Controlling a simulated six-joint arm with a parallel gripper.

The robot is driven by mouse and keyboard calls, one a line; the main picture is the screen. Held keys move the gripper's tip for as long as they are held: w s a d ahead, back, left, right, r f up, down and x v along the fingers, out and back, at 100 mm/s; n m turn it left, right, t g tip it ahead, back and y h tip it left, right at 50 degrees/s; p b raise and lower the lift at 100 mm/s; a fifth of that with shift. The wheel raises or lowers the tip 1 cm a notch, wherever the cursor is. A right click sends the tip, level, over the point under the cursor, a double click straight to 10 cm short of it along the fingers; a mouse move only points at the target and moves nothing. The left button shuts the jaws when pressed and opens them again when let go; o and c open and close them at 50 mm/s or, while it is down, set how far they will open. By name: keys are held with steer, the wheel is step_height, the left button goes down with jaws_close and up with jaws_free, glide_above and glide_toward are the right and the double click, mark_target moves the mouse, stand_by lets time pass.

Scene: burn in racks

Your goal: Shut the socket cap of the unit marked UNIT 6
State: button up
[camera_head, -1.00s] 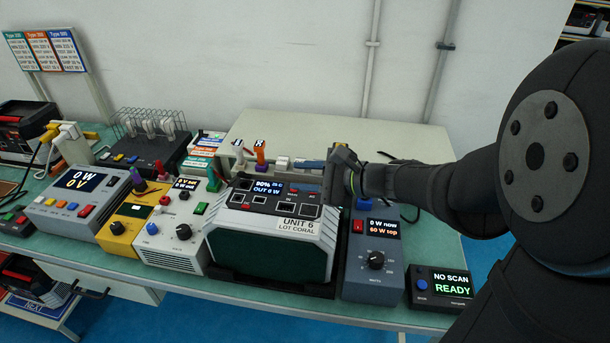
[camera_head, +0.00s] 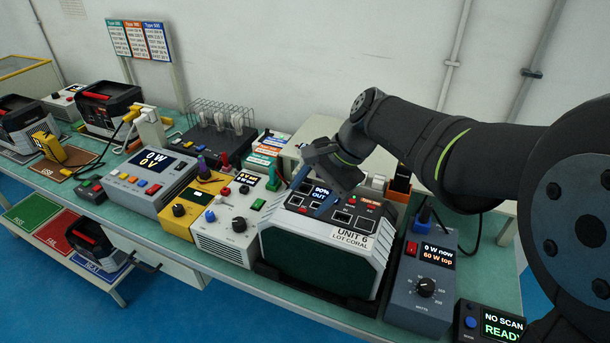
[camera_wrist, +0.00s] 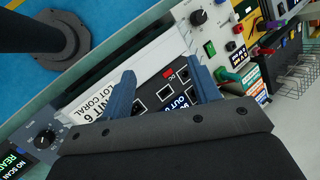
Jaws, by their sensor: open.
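The unit marked UNIT 6 (camera_head: 319,268), a pale case with a dark green front, stands in a black cradle on the bench. Its label (camera_head: 350,238) also reads LOT CORAL. Its top panel has a lit display (camera_head: 320,192), red parts and several small dark sockets (camera_head: 341,217). My gripper (camera_head: 314,191) is open and empty, pointing down over this panel. In the wrist view, the blue fingers of my gripper (camera_wrist: 161,86) straddle part of the panel (camera_wrist: 151,107). My gripper hides part of the panel. I cannot make out the socket cap or its position.
A grey-blue meter (camera_head: 425,283) stands close on the right, with a small scan box (camera_head: 488,321) beyond it. A white instrument (camera_head: 238,222) and a yellow one (camera_head: 188,207) stand on the left. An orange-and-black item (camera_head: 402,180) rises behind the unit.

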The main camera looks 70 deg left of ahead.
steer(key=s+a+r+n+t, duration=0.2)
steer(key=a+r+n+t, duration=0.1)
steer(key=a+r+t, duration=0.55)
steer(key=shift+y, duration=0.4)
steer(key=x, duration=0.9)
steer(key=w+d+x, duration=0.1)
steer(key=x, duration=0.4)
steer(key=shift+f, duration=0.35)
steer(key=c, duration=1)
